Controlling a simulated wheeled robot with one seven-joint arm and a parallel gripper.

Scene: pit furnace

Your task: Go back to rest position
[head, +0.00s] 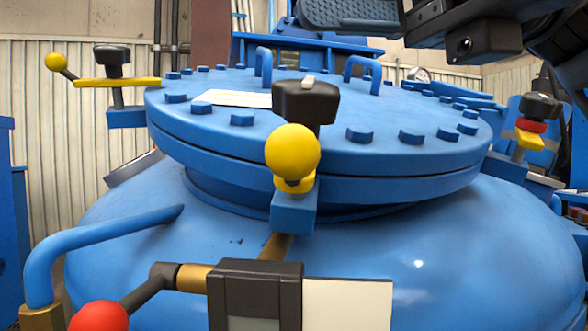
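Part of my gripper (350,14) shows at the top edge, above the far side of the blue furnace lid (320,115). A dark, ridged pad of it is visible, and the rest is cut off by the frame. Dark links of my arm fill the top right corner. I cannot tell whether the gripper is open or shut, and I see nothing held in it. The lid is round, bolted and lies flat on the blue vessel (420,250).
A clamp with a yellow ball (292,152) stands at the lid's front. Others are at the left (112,65) and right (535,115). Two blue handles rise from the lid. A red knob (98,317) and a blue pipe (100,235) are at lower left.

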